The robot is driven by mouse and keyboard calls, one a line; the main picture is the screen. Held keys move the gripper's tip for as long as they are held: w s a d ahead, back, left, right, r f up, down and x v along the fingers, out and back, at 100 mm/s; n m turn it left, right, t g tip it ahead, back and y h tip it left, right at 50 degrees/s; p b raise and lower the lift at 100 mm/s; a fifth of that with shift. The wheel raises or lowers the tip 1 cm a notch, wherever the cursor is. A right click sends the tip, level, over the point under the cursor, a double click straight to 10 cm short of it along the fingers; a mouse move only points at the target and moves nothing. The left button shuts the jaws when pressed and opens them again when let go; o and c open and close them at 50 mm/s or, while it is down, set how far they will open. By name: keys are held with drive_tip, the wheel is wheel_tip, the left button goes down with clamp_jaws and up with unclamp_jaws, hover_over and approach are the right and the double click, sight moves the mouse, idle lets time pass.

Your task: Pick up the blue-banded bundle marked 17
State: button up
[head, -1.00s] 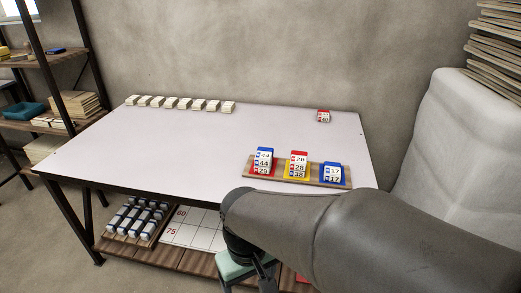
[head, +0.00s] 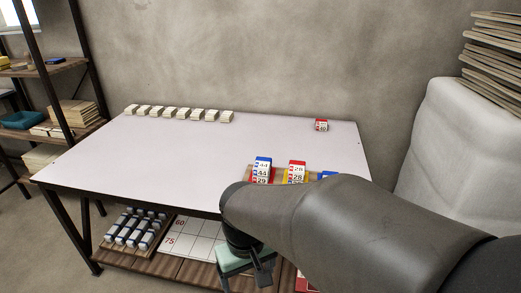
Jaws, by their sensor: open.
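The blue stack (head: 329,175) at the right end of the wooden tray (head: 248,180) shows only its top edge in the head view. My arm covers the rest of it and its number; a second earlier its labels read 17. My gripper (head: 256,272) is open, pointing down below the table's front edge, left of and lower than that stack. It is small and partly hidden by my arm, and I see nothing held in it. A teal-topped stool (head: 232,262) is beside and behind it.
A blue-and-red stack marked 44 and 29 (head: 262,170) and a red-topped stack marked 28 (head: 297,171) stand on the tray. A red bundle (head: 321,125) and a row of pale blocks (head: 180,113) sit at the back. The table's middle (head: 190,160) is clear.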

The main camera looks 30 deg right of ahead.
drive_tip(key=w+d+r+m+t+p, duration=0.1)
drive_tip(key=w+d+r, duration=0.1)
drive_tip(key=w+d, duration=0.25)
drive_tip(key=w+d+r+m+p, duration=0.1)
drive_tip(key=w+d+r+p, duration=0.1)
drive_tip(key=w+d+r, duration=0.3)
drive_tip(key=w+d+m+t+h+p, duration=0.15)
drive_tip(key=w+d, duration=0.35)
drive_tip(key=d, duration=0.5)
drive_tip(key=w+d+m+p, duration=0.2)
drive_tip(key=w+d, duration=0.3)
drive_tip(key=d, duration=0.4)
drive_tip(key=d+m+h, duration=0.1)
drive_tip(key=d+m, duration=0.1)
drive_tip(key=d, duration=1)
drive_tip(key=shift+t, duration=0.35)
drive_tip(key=x, duration=0.3)
drive_tip(key=d+p+x, duration=0.1)
drive_tip(key=x, duration=0.6)
drive_tip(key=shift+d+f+p, duration=0.25)
drive_tip(key=shift+d+p, duration=0.05)
drive_tip(key=shift+p, duration=0.05)
drive_tip(key=shift+p+x, duration=0.45)
drive_tip(key=shift+x, duration=2.5)
drive_tip(key=shift+f+b, duration=0.25)
drive_tip(key=shift+b, duration=0.1)
